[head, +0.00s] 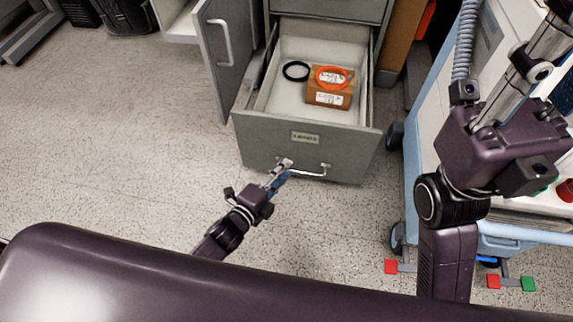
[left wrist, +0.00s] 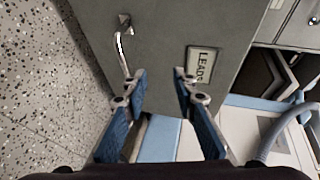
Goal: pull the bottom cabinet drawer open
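The grey bottom cabinet drawer (head: 350,146) stands pulled out from the cabinet, its inside visible from above. Its front carries a label and a metal bar handle (head: 312,173). In the left wrist view the drawer front (left wrist: 165,30) is tilted, with the handle (left wrist: 121,48) at upper left. My left gripper (head: 284,165) is at the left end of the handle. Its fingertips are apart in the left wrist view (left wrist: 159,74), with nothing visibly held between them; the handle lies beside the left finger. My right gripper (head: 530,70) is at upper right, its fingertips unclear.
In the drawer lie a black ring (head: 296,71) and a brown box (head: 340,92) with an orange ring (head: 332,77) on it. A grey cabinet door (head: 226,75) stands open at left. A blue-and-white cart (head: 422,120) is at right.

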